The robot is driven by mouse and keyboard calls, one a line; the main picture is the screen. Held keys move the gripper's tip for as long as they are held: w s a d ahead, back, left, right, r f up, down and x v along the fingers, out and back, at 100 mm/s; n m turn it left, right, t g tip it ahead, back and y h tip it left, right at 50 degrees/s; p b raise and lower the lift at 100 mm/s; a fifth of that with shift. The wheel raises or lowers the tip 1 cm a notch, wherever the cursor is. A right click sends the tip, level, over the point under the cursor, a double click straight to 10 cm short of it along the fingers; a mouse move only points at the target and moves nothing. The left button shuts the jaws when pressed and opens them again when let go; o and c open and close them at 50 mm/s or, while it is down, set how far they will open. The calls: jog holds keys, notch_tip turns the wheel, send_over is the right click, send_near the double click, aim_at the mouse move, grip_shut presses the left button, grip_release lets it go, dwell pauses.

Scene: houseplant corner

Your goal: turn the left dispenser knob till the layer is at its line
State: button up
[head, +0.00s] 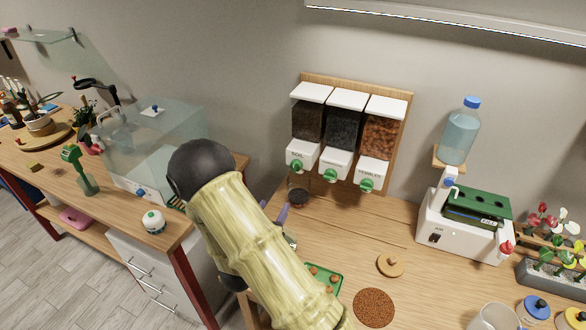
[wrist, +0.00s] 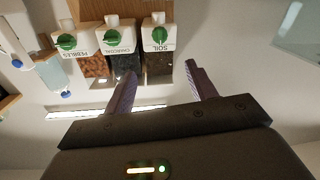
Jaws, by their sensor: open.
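The left dispenser, labelled SOIL (head: 303,152), hangs on the wall board with dark soil in its clear hopper. Its green knob (head: 297,164) is on the white front; in the upside-down wrist view the knob (wrist: 159,36) is at top centre. My gripper (head: 273,209) is open and empty, below and left of the knob in the head view. In the wrist view its purple fingers (wrist: 161,70) are apart, with the soil dispenser between and beyond them. A small dark rounded thing (head: 298,196) sits under the dispenser, perhaps soil in a glass; no layer line is readable.
The charcoal dispenser (head: 336,160) and pebbles dispenser (head: 371,172) hang alongside to the right. On the bench (head: 345,218) are a green tray (head: 323,276), a wooden disc (head: 390,265), a brown round patch (head: 374,307) and a white machine (head: 460,236). My arm covers the bench's left part.

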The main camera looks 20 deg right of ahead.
aim_at(294, 169)
dwell(0.3)
jog(key=p+x, duration=0.6)
jog(key=x, duration=1.1)
jog(key=shift+w+d, duration=0.2)
jog(key=shift+c, duration=0.3)
jog(key=c, duration=0.9)
